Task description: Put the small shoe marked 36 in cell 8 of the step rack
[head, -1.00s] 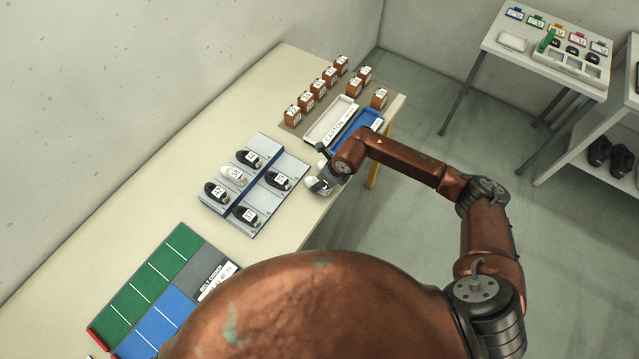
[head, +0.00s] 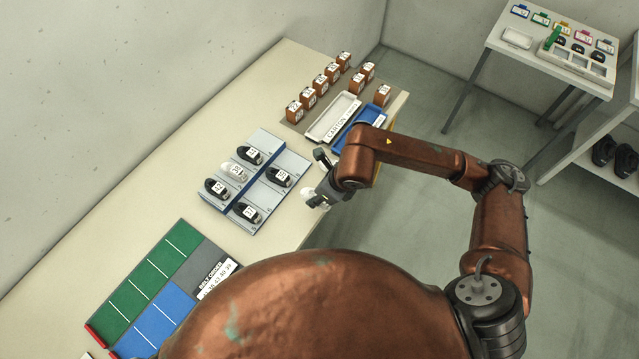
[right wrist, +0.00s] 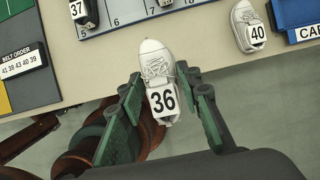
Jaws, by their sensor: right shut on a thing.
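The white shoe marked 36 (right wrist: 157,68) is held between the green-padded fingers of my right gripper (right wrist: 162,105). In the head view my right gripper (head: 318,193) is at the table's front edge, to the right of the step rack (head: 232,226). The step rack also shows in the right wrist view (right wrist: 137,14), with front cells 5 and 6 readable. Dark shoes and one white shoe stand on it. The front row has a bare place at its far right end (head: 295,162); I cannot read an 8 there. My left gripper is not in view.
A white shoe marked 40 (right wrist: 246,22) stands on the table beside the blue tray (head: 375,113). A white carton tray (head: 333,117) and several brown boxes are behind. The belt-order card (right wrist: 24,62) and green and blue mats (head: 150,275) lie left of the rack.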

